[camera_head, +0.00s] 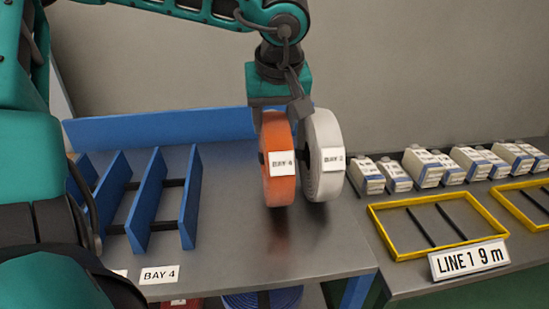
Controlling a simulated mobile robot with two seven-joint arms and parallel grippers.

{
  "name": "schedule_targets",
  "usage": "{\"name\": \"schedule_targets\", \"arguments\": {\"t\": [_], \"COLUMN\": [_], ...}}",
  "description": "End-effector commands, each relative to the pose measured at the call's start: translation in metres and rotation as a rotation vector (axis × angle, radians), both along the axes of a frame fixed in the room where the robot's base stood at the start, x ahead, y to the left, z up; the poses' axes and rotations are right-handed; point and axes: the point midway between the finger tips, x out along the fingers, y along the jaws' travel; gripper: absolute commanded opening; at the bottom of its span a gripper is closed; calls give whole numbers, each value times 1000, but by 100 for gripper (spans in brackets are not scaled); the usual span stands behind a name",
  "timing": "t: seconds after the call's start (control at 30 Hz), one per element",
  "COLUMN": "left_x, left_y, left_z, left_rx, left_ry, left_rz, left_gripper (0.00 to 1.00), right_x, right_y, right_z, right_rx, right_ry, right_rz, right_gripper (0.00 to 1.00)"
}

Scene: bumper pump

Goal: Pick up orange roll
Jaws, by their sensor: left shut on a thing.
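The orange roll (277,178) stands upright near the middle of the grey table (235,240), with a white label reading BAY 4 on its edge. My left gripper (280,108) reaches down from above and is shut on the top of the orange roll, one finger on each side. The white roll (326,180) stands upright close on the right, with a similar label. I cannot tell whether the orange roll touches the table or hangs just above it. My right gripper is not in view.
Blue upright dividers (148,200) stand at the left of the table, behind a BAY 4 sign (159,275). On the right, yellow frames (392,249), a LINE 1 sign (468,260) and several white boxes (422,165) occupy another bench. The table's front middle is clear.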

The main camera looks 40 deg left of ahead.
Motion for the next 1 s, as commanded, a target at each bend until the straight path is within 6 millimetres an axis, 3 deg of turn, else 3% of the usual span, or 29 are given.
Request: {"name": "schedule_targets", "arguments": {"t": [0.27, 1.0], "left_x": [0, 1], "left_y": [0, 0], "left_z": [0, 8], "left_rx": [0, 2], "left_ry": [0, -7], "left_rz": [0, -1], "left_gripper": [0, 0], "right_x": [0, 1], "right_y": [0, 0], "right_z": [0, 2], "right_rx": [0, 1], "right_ry": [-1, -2], "right_rz": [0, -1], "right_gripper": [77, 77]}}
